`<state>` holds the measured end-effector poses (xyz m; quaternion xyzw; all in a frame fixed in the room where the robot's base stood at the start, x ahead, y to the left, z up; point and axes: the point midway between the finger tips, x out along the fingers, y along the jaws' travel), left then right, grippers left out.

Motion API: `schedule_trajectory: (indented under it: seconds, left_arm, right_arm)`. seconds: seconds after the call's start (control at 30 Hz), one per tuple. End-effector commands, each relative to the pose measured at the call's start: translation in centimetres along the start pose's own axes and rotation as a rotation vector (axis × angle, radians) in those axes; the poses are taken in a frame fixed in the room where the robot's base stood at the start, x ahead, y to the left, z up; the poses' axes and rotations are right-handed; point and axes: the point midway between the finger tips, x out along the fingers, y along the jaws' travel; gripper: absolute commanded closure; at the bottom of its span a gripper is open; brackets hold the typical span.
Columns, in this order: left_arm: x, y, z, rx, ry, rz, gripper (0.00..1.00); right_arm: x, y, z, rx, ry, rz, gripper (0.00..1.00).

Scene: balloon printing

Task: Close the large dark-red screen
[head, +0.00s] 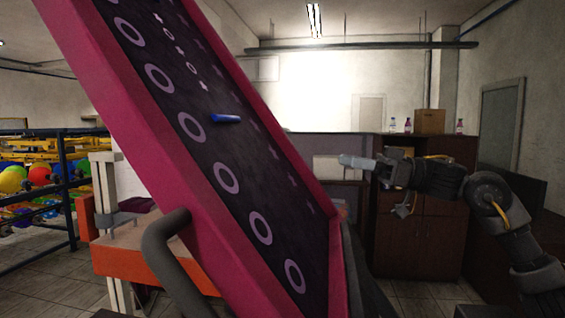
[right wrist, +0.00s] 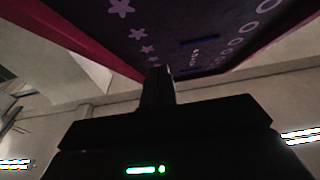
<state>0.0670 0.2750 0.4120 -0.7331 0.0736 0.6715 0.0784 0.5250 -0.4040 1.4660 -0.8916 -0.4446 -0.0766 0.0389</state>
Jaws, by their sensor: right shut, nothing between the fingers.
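The large screen (head: 285,178) stands raised and steeply tilted across the middle of the head view. It has a dark-red to pink frame (head: 130,118) and a dark panel with pale rings and stars. In the right wrist view its patterned face (right wrist: 185,30) fills the top. My right gripper (head: 350,161) is shut and empty, to the right of the screen's right edge. Its fingers (right wrist: 158,82) point toward the screen; I cannot tell if they touch it. My left gripper is not in view.
A blue bar (head: 226,119) lies against the screen's face. A grey curved bar (head: 168,245) is by the frame's lower left. An orange block (head: 140,257) is behind it. A rack with coloured balloons (head: 40,175) stands left. A brown cabinet (head: 425,225) stands behind my right arm.

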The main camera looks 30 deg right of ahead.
Motion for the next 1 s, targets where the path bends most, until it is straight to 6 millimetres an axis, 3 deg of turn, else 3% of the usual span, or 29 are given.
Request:
schedule_trajectory:
  seconds: [0.27,0.63,1.0]
  left_arm:
    - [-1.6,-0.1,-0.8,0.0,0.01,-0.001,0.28]
    - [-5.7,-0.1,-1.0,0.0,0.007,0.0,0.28]
    - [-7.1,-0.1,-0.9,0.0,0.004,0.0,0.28]
  right_arm:
    - [2.6,0.0,-0.4,0.0,0.002,-0.003,1.0]
    - [10.1,0.0,-0.6,0.0,0.004,-0.003,1.0]
    - [12.8,0.1,2.6,-0.001,0.002,0.0,1.0]
